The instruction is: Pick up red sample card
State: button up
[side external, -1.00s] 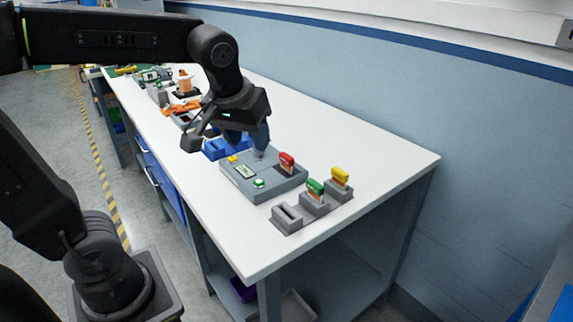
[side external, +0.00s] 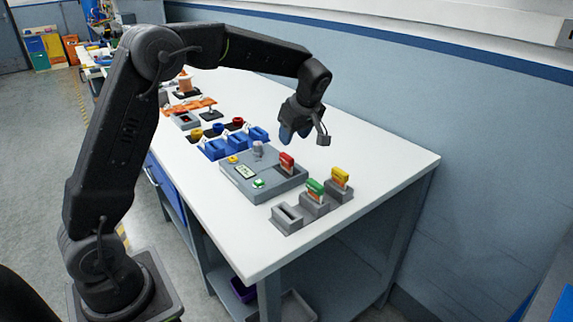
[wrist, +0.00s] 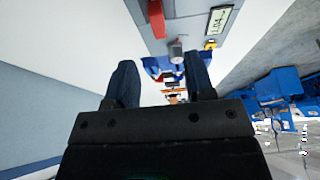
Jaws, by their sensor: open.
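The red sample card (side external: 287,161) stands upright in a slot at the right side of a grey device (side external: 243,183) on the white bench. The red card also shows at the top of the wrist view (wrist: 156,18). My gripper (side external: 294,133) is open and empty. It hangs in the air above the bench, above and slightly right of the red card in the side view, apart from it. In the wrist view, the two dark blue fingers (wrist: 159,62) are spread, with the card beyond their tips.
A green card (side external: 315,187) and a yellow card (side external: 340,174) stand in grey holders in front of the device; the holder (side external: 286,217) beside them is empty. Blue blocks (side external: 214,149) sit behind the device. Bare bench (side external: 385,155) lies to the right.

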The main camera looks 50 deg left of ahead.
aim_at(287, 156)
jog(key=x, duration=0.9)
jog(key=shift+w+f, duration=0.1)
jog(key=shift+f, duration=0.1)
grip_shut()
